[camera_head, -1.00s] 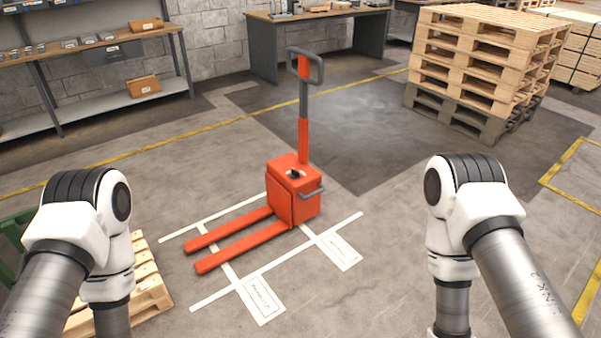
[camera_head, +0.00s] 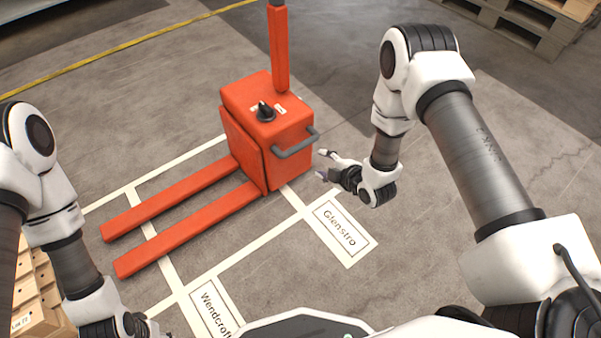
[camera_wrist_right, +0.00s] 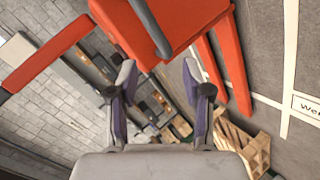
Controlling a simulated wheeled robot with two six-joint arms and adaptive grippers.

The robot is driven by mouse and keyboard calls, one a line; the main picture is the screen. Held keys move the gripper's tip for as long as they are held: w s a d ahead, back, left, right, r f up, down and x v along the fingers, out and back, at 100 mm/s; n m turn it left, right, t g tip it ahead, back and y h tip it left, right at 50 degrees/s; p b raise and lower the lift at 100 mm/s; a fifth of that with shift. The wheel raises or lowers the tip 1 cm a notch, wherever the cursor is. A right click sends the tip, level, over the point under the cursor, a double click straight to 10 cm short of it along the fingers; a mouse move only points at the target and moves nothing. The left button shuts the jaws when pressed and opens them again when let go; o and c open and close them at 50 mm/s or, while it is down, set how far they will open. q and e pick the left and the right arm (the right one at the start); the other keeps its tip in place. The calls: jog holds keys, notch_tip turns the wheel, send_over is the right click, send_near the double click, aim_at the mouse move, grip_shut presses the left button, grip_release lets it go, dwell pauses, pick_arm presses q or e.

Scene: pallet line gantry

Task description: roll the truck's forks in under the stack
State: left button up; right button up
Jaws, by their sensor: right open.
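The orange pallet truck (camera_head: 268,130) stands on the floor inside white painted lines, its two forks (camera_head: 185,215) pointing to the lower left. A grey bar handle (camera_head: 296,146) sticks out of its body's near side. My right gripper (camera_head: 322,164) is open just right of this handle, apart from it. In the right wrist view the handle (camera_wrist_right: 150,28) lies beyond the open fingers (camera_wrist_right: 157,78), with nothing between them. My left gripper (camera_head: 145,326) is at the bottom edge, its fingers mostly hidden. A stack of cartons (camera_head: 32,285) shows at the lower left, partly behind my left arm.
Floor labels read Glenstro (camera_head: 340,228) and Wendcroft (camera_head: 214,308). Wooden pallets (camera_head: 520,25) are cut off at the upper right. A yellow line (camera_head: 130,45) crosses the floor behind the truck. The floor right of the truck is clear apart from my arm.

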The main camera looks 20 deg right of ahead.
aim_at(303, 147)
jog(key=w+f+n+t+b, duration=0.1)
jog(key=w+f+n+b, duration=0.1)
jog(key=w+b, duration=0.1)
jog(key=w+a+f+n+t+y+b, duration=0.1)
jog(key=w+f+n+b, duration=0.1)
jog(key=w+b, duration=0.2)
jog(key=w+a+f+n+t+b, duration=0.1)
jog(key=w+f+b, duration=0.2)
jog(key=w, duration=0.3)
jog(key=shift+w+n+y+b, duration=0.1)
jog(key=shift+n+y+b, duration=0.3)
jog(key=shift+b, duration=0.3)
jog(key=shift+w+a, duration=0.2)
jog(key=shift+w, duration=0.3)
pick_arm(q)
notch_tip(303, 147, down, 16)
jog(key=shift+w+r, duration=0.25)
pick_arm(e)
jog(key=shift+r, duration=0.1)
grip_shut()
